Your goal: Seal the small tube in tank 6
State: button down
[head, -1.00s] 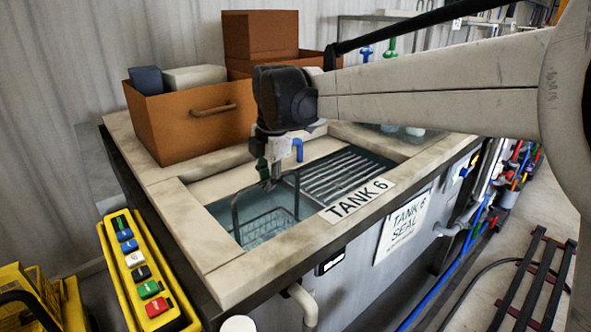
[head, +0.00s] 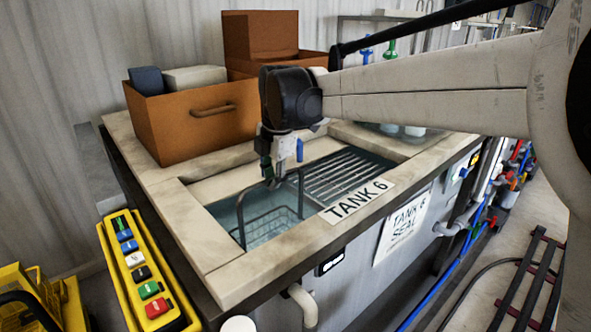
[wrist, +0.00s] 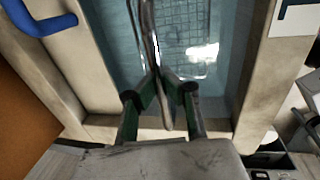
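Tank 6 (head: 215,268) has a pale stone rim and teal liquid, with "TANK 6" and "TANK 6 SEAL" signs. A wire basket (head: 270,226) with a tall bent handle (head: 240,215) is in its left part; how deep it sits is unclear. My gripper (head: 272,182) is over the tank with its fingers around the handle's top bar. In the wrist view, the handle (wrist: 148,35) runs between the green-padded fingers of my gripper (wrist: 160,92), and the basket's mesh (wrist: 185,35) shows below. I cannot make out a small tube; a bright patch near the mesh may be glare.
A slatted rack (head: 345,172) fills the tank's right part. A blue hooked pipe (head: 299,150) stands at the back rim. An orange bin (head: 185,130) sits on the rear left rim. A yellow button box (head: 140,270) is at the left. Pipes run along the front.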

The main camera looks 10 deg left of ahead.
jog(key=shift+w+d, duration=0.75)
jog(key=shift+w, duration=0.25)
jog(key=shift+s+a, duration=0.85)
jog(key=shift+s, duration=0.2)
jog(key=shift+w+d, duration=0.1)
jog(key=shift+s+a+p, duration=0.35)
jog(key=shift+s+a, duration=0.5)
jog(key=shift+s, duration=0.2)
jog(key=shift+w+d, duration=0.75)
jog(key=shift+w, duration=0.25)
